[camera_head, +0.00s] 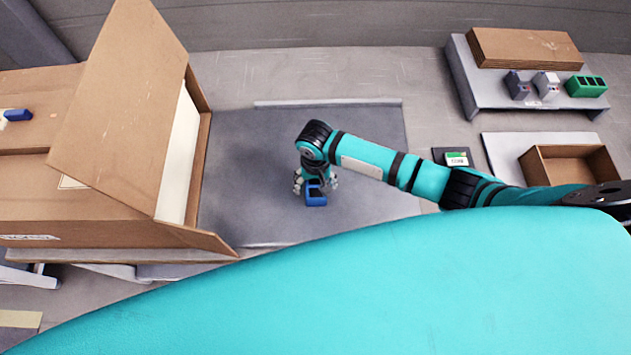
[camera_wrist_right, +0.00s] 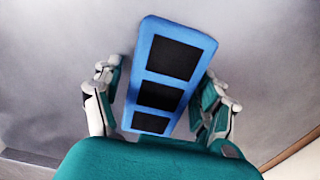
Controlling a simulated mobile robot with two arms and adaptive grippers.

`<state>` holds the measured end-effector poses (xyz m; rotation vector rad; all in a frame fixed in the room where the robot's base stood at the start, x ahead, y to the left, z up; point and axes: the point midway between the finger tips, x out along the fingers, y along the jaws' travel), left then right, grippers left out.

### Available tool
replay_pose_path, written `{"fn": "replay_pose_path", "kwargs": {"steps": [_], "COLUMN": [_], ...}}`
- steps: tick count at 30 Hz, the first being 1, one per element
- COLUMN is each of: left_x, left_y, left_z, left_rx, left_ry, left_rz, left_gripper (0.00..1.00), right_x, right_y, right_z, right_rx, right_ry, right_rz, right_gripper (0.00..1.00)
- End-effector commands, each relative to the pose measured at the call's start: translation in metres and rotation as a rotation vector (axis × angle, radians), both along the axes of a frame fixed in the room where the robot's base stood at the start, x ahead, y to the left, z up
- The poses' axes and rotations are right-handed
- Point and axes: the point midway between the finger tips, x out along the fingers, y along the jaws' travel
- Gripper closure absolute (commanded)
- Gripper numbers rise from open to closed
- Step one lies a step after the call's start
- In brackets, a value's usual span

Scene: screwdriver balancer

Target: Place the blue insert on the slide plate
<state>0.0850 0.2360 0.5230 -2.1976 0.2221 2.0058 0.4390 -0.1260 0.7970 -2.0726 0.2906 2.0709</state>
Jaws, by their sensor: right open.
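The blue insert (camera_head: 316,196) is on or just above the large grey plate (camera_head: 250,140), which I take to be the slide plate; whether it touches the surface is unclear. My right gripper (camera_head: 316,185) is directly over the insert, with one finger on each side. In the right wrist view the insert (camera_wrist_right: 178,26) has three dark compartments in a row and lies tilted between the open fingers of the gripper (camera_wrist_right: 160,92). A gap shows at the left finger; the right finger is close to the insert, and contact cannot be told. My left gripper is not in view.
An open cardboard box (camera_head: 120,110) stands left of the plate, with a small blue part (camera_head: 18,114) on the cardboard farther left. At right are a grey stand with a green tray (camera_head: 586,86), an open brown box (camera_head: 570,165) and a small dark device (camera_head: 456,158).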

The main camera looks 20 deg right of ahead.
Motion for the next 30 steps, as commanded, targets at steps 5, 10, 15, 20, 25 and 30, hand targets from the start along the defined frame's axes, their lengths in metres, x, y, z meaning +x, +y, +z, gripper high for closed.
{"fn": "replay_pose_path", "kwargs": {"steps": [5,10,15,20,25,30], "left_x": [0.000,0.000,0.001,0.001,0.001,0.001], "left_y": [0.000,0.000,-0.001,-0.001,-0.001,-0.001], "left_z": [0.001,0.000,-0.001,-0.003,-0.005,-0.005], "left_rx": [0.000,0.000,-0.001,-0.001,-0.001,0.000], "left_ry": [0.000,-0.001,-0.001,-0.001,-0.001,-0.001], "left_rz": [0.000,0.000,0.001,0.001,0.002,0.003], "left_gripper": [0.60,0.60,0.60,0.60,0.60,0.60], "right_x": [0.000,0.001,0.002,0.001,0.001,0.000], "right_y": [0.000,0.000,0.000,0.000,0.000,0.000], "right_z": [0.002,0.021,0.058,0.091,0.114,0.123], "right_rx": [0.000,0.001,0.003,0.002,0.001,0.000], "right_ry": [-0.001,-0.002,-0.005,-0.003,-0.002,0.000], "right_rz": [0.000,0.001,0.000,0.001,-0.001,0.000], "right_gripper": [0.26,0.26,0.26,0.26,0.26,0.26]}}
